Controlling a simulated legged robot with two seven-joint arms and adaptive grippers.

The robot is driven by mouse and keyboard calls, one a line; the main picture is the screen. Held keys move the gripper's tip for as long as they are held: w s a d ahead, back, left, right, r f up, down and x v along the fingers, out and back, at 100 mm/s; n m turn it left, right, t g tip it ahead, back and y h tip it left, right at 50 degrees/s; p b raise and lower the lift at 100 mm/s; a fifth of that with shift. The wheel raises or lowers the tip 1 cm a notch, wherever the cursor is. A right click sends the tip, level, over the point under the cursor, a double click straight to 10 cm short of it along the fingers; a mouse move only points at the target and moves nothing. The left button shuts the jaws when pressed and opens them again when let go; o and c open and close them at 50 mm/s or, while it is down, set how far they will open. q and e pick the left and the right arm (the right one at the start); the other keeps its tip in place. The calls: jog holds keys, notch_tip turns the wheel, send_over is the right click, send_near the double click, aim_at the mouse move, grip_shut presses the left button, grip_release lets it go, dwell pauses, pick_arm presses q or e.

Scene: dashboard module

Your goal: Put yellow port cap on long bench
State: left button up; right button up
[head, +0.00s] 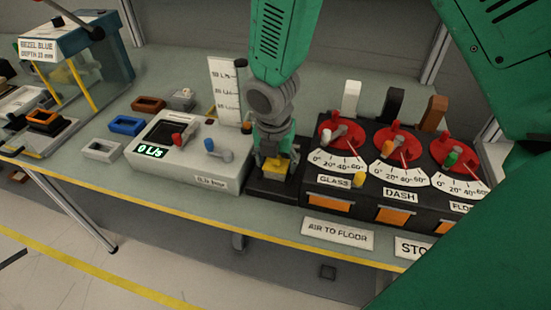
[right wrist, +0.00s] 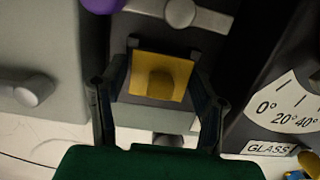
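The yellow port cap (head: 275,165) is a square plate with a raised knob. It sits on a dark block between the grey meter box and the black dial panel. It also shows in the right wrist view (right wrist: 160,80). My right gripper (head: 272,160) points down over it. Its two fingers (right wrist: 157,88) stand on either side of the cap, with gaps visible between fingers and plate, so it looks open. The long bench (head: 235,222) is the grey-green top with a yellow front edge, under all of this. My left gripper is not in view.
The grey meter box (head: 190,155) with red and blue levers stands left of the gripper. The black dial panel (head: 390,180) stands close on the right. Small blue (head: 127,125), brown and white frames lie farther left. A narrow bare strip runs along the front edge.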

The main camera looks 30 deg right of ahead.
aim_at(280, 157)
dwell(0.3)
notch_tip(280, 157, up, 14)
jog(key=s+a, duration=0.1)
jog(key=shift+s+f, duration=0.15)
jog(key=shift+s, duration=0.1)
jog(key=shift+r, duration=0.2)
jog(key=c, duration=0.4)
jog(key=f+m, duration=0.2)
jog(key=m, duration=0.4)
jog(key=d+f+m+y+b, duration=0.1)
jog(key=f+m, duration=0.2)
jog(key=m, duration=0.3)
jog(key=w+f+m+y+b, duration=0.1)
jog(key=f+m, duration=0.1)
jog(key=m, duration=0.4)
jog(key=shift+d+f, duration=0.3)
jog(key=shift+f, duration=0.1)
jog(key=shift+w+a+f, duration=0.15)
jog(key=shift+w+f, duration=0.05)
jog(key=shift+f, duration=1.25)
jog(key=shift+w+a+f, duration=0.15)
jog(key=shift+f, duration=1.25)
